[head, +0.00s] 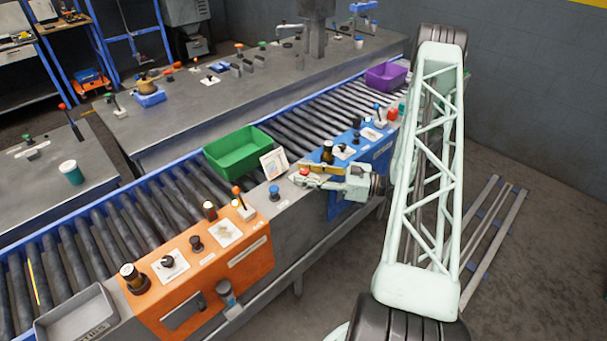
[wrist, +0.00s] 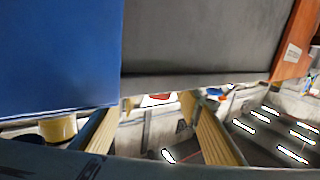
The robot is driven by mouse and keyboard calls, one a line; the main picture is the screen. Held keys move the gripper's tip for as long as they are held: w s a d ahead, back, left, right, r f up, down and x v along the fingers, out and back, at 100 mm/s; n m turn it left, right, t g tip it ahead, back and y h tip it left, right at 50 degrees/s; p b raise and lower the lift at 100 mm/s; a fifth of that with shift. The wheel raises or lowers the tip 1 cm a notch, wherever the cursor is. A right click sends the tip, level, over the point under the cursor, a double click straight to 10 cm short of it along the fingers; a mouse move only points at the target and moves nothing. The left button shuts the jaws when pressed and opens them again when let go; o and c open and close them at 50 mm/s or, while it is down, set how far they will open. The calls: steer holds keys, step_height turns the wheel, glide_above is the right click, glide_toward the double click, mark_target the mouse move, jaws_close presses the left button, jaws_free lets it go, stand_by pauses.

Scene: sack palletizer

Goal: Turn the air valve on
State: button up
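I cannot tell for sure which control is the air valve; no handle carries a label I can read. My gripper (head: 306,178) is in front of the conveyor's near edge, between the orange and blue consoles. In the wrist view its two tan fingers (wrist: 150,105) stand well apart, with no object held between them. The blue console (wrist: 60,50) fills the upper left there, a grey panel (wrist: 195,40) the middle. A yellow cylindrical part (wrist: 58,128) shows below the blue console, left of the fingers; its kind is unclear.
The orange console (head: 200,267) carries several knobs and levers. The blue console (head: 373,152) is partly hidden by my arm. A green bin (head: 238,152) and a purple bin (head: 386,76) sit on the roller conveyor (head: 100,232). A pallet frame (head: 495,235) lies on the right floor.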

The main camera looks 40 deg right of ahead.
steer(key=shift+c, duration=0.7)
steer(key=c, duration=0.7)
steer(key=shift+o, duration=0.2)
steer(key=shift+m+t+h, duration=0.3)
steer(key=shift+m+h, duration=0.1)
steer(key=shift+h, duration=0.2)
steer(key=shift+a+m+t+h, duration=0.1)
steer(key=shift+m+t+h, duration=0.9)
steer(key=shift+m+h, duration=0.95)
steer(key=shift+m+t+h+b, duration=0.15)
steer(key=shift+m+h+b, duration=0.3)
steer(key=shift+h, duration=0.8)
steer(key=shift+m+t+h+b, duration=0.15)
steer(key=shift+m+h, duration=0.45)
steer(key=shift+h, duration=0.6)
steer(key=shift+m+h, duration=0.4)
steer(key=shift+h, duration=0.3)
